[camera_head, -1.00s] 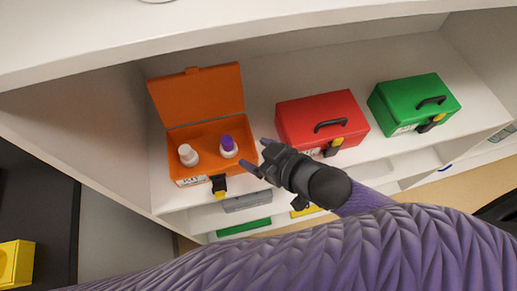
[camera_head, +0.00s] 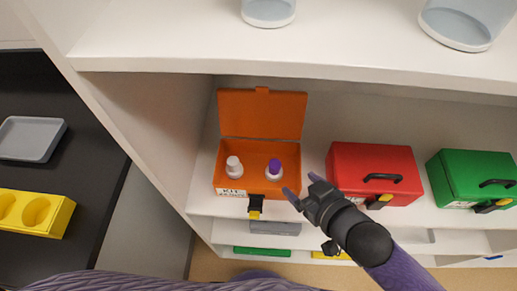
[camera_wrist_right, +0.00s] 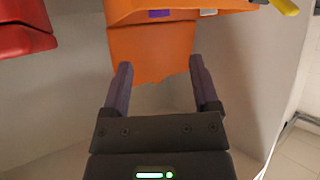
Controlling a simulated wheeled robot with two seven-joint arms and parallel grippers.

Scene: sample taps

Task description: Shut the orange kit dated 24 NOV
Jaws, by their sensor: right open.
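The orange kit (camera_head: 222,172) stands on the white shelf with its lid (camera_head: 262,114) raised at the back. A white-capped bottle (camera_head: 234,167) and a purple-capped bottle (camera_head: 274,169) stand inside. Its front label (camera_head: 231,192) reads KIT; the date line is too small to read. A black and yellow latch (camera_head: 255,207) hangs at the front. My right gripper (camera_head: 300,186) is open and empty, just right of the kit's front right corner. In the right wrist view, the open fingers (camera_wrist_right: 160,70) point towards the orange lid (camera_wrist_right: 150,50); contact cannot be told. My left gripper is not in view.
A shut red kit (camera_head: 350,160) stands right of my right gripper, and a shut green kit (camera_head: 465,170) farther right. An upper shelf (camera_head: 330,55) overhangs them. The cabinet's side wall (camera_head: 150,120) rises left of the orange kit. Left lies a dark surface with a yellow holder (camera_head: 60,215).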

